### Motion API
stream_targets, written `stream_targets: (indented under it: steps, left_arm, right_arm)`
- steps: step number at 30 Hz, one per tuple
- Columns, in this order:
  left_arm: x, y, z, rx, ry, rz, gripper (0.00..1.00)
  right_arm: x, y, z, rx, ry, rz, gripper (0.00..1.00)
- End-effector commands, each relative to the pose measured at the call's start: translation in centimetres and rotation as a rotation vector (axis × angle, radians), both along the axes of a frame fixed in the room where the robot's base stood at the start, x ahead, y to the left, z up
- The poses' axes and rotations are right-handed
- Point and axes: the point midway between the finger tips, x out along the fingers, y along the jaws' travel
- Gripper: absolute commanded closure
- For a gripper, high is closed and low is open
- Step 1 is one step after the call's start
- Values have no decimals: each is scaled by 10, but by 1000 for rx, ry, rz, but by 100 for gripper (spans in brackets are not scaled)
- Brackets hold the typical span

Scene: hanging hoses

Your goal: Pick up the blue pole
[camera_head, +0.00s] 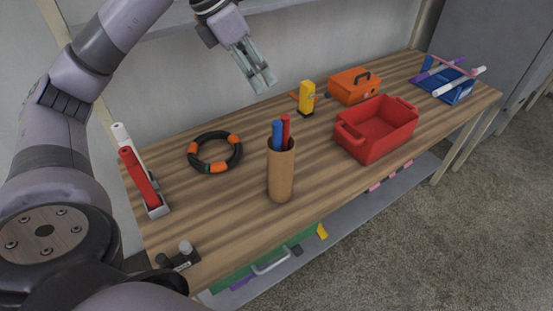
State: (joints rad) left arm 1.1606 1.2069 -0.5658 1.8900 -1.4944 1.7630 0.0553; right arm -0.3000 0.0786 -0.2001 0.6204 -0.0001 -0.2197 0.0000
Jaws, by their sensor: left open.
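The blue pole (277,135) stands upright in a tan cylindrical holder (281,175) near the front middle of the wooden table. A red pole (286,131) stands beside it in the same holder. Only their upper ends show; the lower parts are hidden inside. My left gripper (263,83) hangs above the back of the table, behind and above the holder, pointing down. It is open and empty, well apart from the blue pole. My right gripper is not in view.
A black and orange ring (214,152) lies left of the holder. A red bin (376,128), a yellow device (307,98) and an orange toolbox (354,86) stand to the right. Red and white poles sit in a rack (157,208) at left. A blue tray (447,88) stands far right.

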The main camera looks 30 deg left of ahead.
Motion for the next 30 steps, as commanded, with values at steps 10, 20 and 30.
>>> stream_targets:
  steps: [10, 20, 30]
  left_arm:
    - [6, 12, -34, 62, 25, 38, 56]
    - [28, -3, -94, 58, 20, 36, 56]
    - [36, -9, -120, 58, 21, 35, 56]
  right_arm:
    - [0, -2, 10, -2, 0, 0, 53]
    - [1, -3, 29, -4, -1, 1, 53]
    - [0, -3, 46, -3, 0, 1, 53]
